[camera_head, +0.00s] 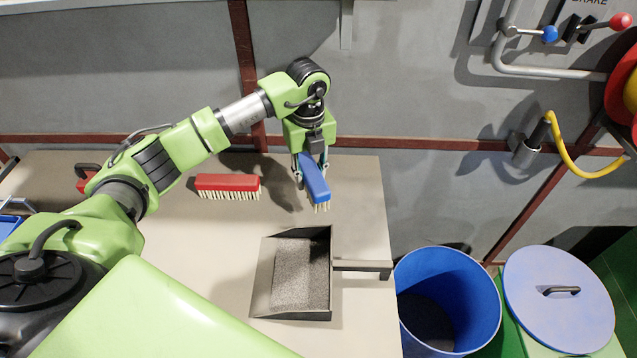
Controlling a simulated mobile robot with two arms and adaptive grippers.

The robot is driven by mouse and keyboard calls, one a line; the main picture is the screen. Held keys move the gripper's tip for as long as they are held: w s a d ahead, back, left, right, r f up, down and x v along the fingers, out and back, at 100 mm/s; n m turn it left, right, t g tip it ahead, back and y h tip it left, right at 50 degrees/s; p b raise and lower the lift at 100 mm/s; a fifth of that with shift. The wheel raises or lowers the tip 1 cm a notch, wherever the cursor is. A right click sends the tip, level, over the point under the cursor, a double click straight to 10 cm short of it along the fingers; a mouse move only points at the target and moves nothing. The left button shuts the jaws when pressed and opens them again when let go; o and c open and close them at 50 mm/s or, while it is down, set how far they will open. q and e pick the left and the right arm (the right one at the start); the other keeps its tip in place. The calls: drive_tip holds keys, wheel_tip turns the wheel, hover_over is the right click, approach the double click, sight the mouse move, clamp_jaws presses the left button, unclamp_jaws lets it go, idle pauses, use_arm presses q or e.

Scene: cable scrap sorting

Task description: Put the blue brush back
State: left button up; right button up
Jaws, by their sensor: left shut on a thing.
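The blue brush (316,182) has a blue back and pale bristles at its lower end. My left gripper (312,164) is shut on it, pointing down over the table. The brush is tilted, and I cannot tell whether its bristles touch the table. A shadow lies to its left. My right gripper is not in view.
A red brush (228,183) lies on the table (362,210) to the left. A blue bin (470,270) and a lidded container (530,300) stand right of the table.

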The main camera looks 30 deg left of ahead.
use_arm(q)
drive_tip(key=w+f, duration=0.1)
drive_tip(key=f, duration=0.1)
drive_tip(key=w+f, duration=0.2)
drive_tip(key=shift+w+d, duration=0.1)
drive_tip(key=shift+w+f+p, duration=0.25)
drive_tip(key=shift+f+p, duration=0.2)
wheel_tip(320, 180, down, 2)
drive_tip(key=shift+f+p, duration=0.1)
drive_tip(key=shift+p, duration=0.45)
drive_tip(key=shift+f, duration=0.3)
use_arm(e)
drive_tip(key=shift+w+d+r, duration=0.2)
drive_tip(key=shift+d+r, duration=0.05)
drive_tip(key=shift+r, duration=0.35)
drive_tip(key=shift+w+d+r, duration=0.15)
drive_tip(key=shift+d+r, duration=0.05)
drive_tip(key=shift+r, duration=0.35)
use_arm(q)
drive_tip(key=shift+f, duration=0.2)
drive_tip(key=o, duration=1)
drive_tip(key=shift+o, duration=0.2)
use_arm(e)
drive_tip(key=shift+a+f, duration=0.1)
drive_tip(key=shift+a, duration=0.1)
